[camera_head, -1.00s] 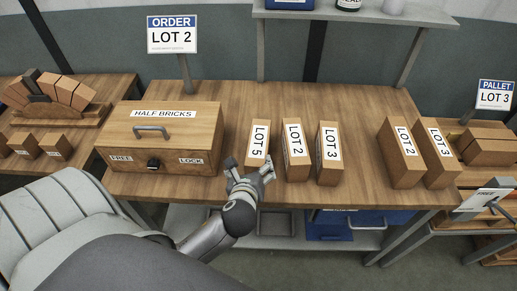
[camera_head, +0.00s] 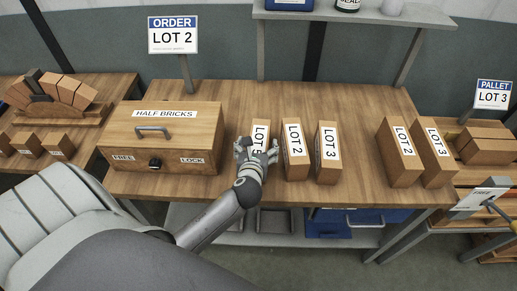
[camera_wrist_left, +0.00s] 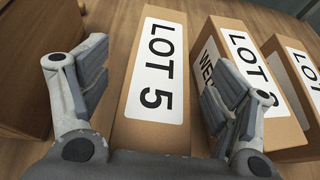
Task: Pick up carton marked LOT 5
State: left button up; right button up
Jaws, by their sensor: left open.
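The carton marked LOT 5 (camera_head: 261,129) stands on the wooden table, left of the LOT 2 carton (camera_head: 295,150) and the LOT 3 carton (camera_head: 328,152). My left gripper (camera_head: 256,154) is over the near end of the LOT 5 carton and hides part of its label. In the left wrist view the LOT 5 carton (camera_wrist_left: 156,70) lies between my two open fingers, its label fully readable. The right finger is close to the LOT 2 carton (camera_wrist_left: 246,75); I cannot tell whether they touch. My right gripper is not in view.
A wooden box labelled HALF BRICKS (camera_head: 165,138) stands to the left. More cartons marked LOT 2 (camera_head: 400,152) and LOT 3 (camera_head: 433,152) stand at the right. An order sign (camera_head: 172,35) reads LOT 2. The table middle behind the cartons is clear.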

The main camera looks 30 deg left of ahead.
aim_at(259, 142)
pick_arm(q)
jog(key=x, duration=0.3)
jog(key=shift+f, duration=0.15)
jog(key=shift+s+f, duration=0.1)
jog(key=shift+s, duration=0.05)
grip_shut()
dwell(0.5)
